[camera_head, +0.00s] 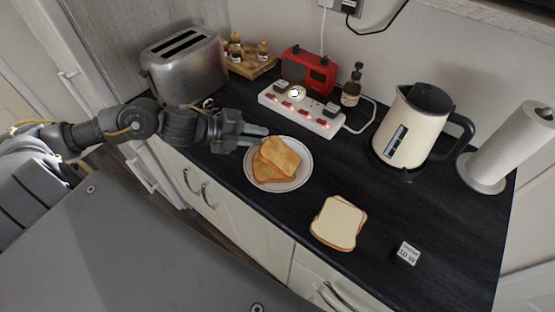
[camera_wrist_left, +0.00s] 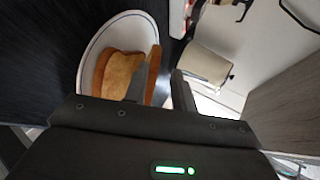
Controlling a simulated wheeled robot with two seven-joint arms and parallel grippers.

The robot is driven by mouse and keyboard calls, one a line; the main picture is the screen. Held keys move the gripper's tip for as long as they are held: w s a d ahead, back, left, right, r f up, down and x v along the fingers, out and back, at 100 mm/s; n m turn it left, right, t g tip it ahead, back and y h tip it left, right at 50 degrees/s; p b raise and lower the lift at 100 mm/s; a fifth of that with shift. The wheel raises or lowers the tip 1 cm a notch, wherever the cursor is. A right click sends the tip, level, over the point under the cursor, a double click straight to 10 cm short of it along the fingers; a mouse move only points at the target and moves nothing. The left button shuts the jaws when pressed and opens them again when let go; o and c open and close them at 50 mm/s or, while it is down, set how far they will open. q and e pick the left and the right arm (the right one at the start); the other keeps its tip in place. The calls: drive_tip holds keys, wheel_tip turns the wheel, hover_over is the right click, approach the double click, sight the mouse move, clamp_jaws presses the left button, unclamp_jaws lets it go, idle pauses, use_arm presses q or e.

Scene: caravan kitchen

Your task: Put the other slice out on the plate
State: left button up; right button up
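The white plate (camera_head: 250,178) with a dark rim line stands on the black counter. Two golden-brown toast slices (camera_head: 281,158) lie overlapping on it. In the left wrist view the plate (camera_wrist_left: 92,50) and toast (camera_wrist_left: 117,72) show beside one finger, which hides part of the toast. My left gripper (camera_head: 262,136) is at the plate's upper-left edge. Its fingers (camera_wrist_left: 166,82) are apart, and I see no slice clamped between them. The toaster (camera_head: 186,68) stands at the back left, and its slots look dark with no bread showing. My right gripper is out of view.
Pale bread slices (camera_head: 338,222) lie stacked on the counter right of the plate.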

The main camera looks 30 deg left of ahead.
use_arm(q)
drive_tip(key=shift+v, duration=1.5)
wheel_tip(320, 180, up, 7)
drive_tip(key=s+a+p, duration=0.1)
drive_tip(key=s+p, duration=0.1)
drive_tip(key=p, duration=0.8)
drive_tip(key=shift+a+r+p, duration=0.2)
drive_tip(key=shift+a+p, duration=0.1)
drive_tip(key=shift+a, duration=0.05)
